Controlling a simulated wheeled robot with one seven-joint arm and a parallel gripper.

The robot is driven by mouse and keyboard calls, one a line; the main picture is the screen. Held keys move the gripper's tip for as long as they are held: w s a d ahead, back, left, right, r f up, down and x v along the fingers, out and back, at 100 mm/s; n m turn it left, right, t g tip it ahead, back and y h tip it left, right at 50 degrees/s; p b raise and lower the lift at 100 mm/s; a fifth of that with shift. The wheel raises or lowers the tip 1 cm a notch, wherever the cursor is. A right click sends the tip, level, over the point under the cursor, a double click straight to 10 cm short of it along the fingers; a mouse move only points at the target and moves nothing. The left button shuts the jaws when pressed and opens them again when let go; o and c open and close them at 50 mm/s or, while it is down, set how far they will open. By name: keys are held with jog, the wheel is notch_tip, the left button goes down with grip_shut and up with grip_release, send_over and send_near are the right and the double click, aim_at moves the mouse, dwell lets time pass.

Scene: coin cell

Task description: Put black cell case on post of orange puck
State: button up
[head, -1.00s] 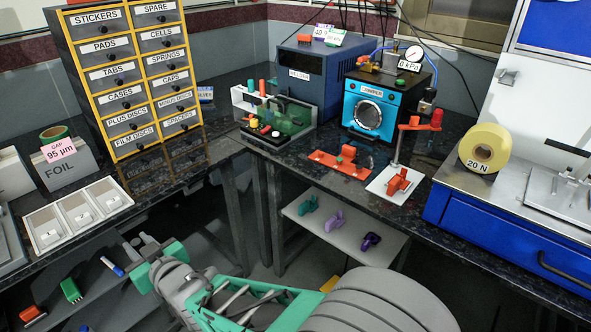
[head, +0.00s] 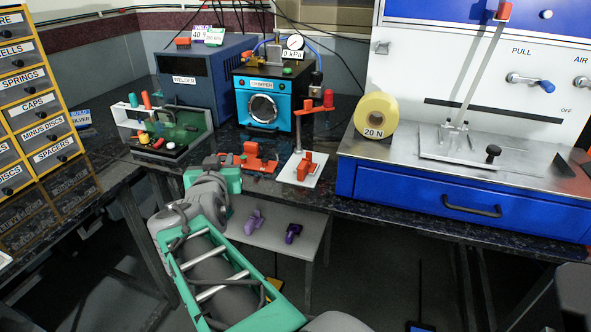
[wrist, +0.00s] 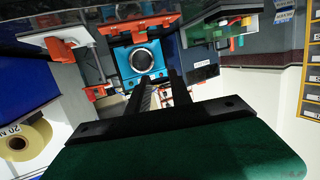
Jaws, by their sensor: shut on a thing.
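My gripper (wrist: 159,76) shows in the wrist view as two dark fingers, close together, pointing towards the blue crimper. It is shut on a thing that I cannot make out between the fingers. In the head view the gripper is hidden behind my arm's wrist. I cannot identify the black cell case in any view. I cannot pick out the orange puck or its post for sure. An orange plate fixture (head: 262,165) lies on the black bench in front of the crimper. A white plate with an orange stand (head: 302,172) is to its right.
The crimper (head: 262,105) and welder (head: 190,85) stand at the back. A clear-fronted green fixture (head: 175,128) is on the left, a yellow roll (head: 376,116) and blue-drawer station (head: 450,195) on the right. Purple pieces (head: 255,220) lie on the low shelf.

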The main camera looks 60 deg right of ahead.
jog(key=s+d+r+m+g+h+b, duration=0.1)
jog(key=s+d+r+m+g, duration=0.1)
jog(key=s+d+g, duration=0.3)
jog(key=s+d+r+m+g+h, duration=0.1)
jog(key=s+d+m, duration=0.2)
jog(key=s, duration=0.5)
jog(key=b, duration=0.2)
send_over(306, 164)
jog(key=a, duration=0.2)
jog(key=f, duration=0.4)
jog(key=shift+w+f, duration=0.1)
jog(key=shift+w, duration=0.25)
jog(key=d+f, duration=0.1)
jog(key=f, duration=0.1)
jog(key=d+f, duration=0.2)
jog(key=shift+w+b, duration=0.2)
jog(key=shift+b, duration=0.15)
jog(key=shift+d+f, duration=0.45)
jog(key=shift+f, duration=0.05)
jog(key=f+b, duration=0.1)
jog(key=f, duration=0.2)
jog(key=shift+d, duration=0.2)
jog(key=shift+w+f, duration=0.1)
jog(key=shift+f, duration=0.1)
jog(key=shift+c, duration=0.6)
jog(key=o, duration=0.9)
jog(key=shift+r, duration=0.1)
